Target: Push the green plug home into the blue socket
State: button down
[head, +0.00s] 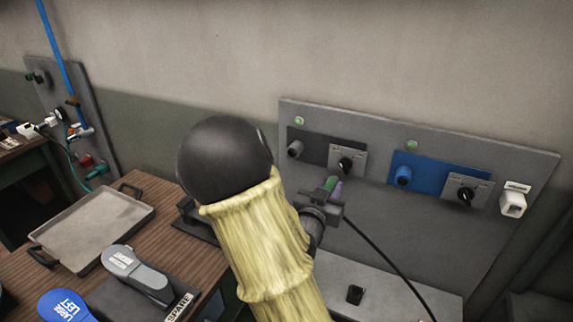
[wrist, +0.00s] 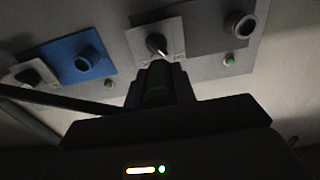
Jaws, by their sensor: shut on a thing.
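In the wrist view the plug (wrist: 157,84) stands between the dark fingers of my gripper (wrist: 158,92). The blue socket (head: 403,175) sits on a blue plate, to the right of and slightly above the plug in the head view. In the wrist view the blue socket (wrist: 88,64) is left of the plug. Its opening is empty.
A dark grey socket (head: 295,149) is left of a black knob (head: 346,164). Another knob (head: 465,195) and a white box (head: 513,203) are right of the blue socket. A black cable (head: 385,260) hangs below.

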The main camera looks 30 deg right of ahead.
jog(key=shift+s+d+f+b, duration=0.15)
jog(key=shift+s+d+b, duration=0.2)
jog(key=shift+b, duration=0.95)
jog(key=s+d+b, duration=0.9)
jog(key=s+b, duration=0.2)
jog(key=s, duration=0.1)
jog(key=shift+s+d, duration=0.2)
jog(key=shift+s, duration=0.05)
dwell(0.7)
jog(key=b+x, duration=0.4)
jog(key=x, duration=0.1)
jog(key=shift+a+f, duration=0.1)
dwell(1.1)
jog(key=shift+w+d+b, duration=0.4)
jog(key=shift+d+b, duration=0.2)
jog(key=shift+b, duration=0.5)
dwell(1.7)
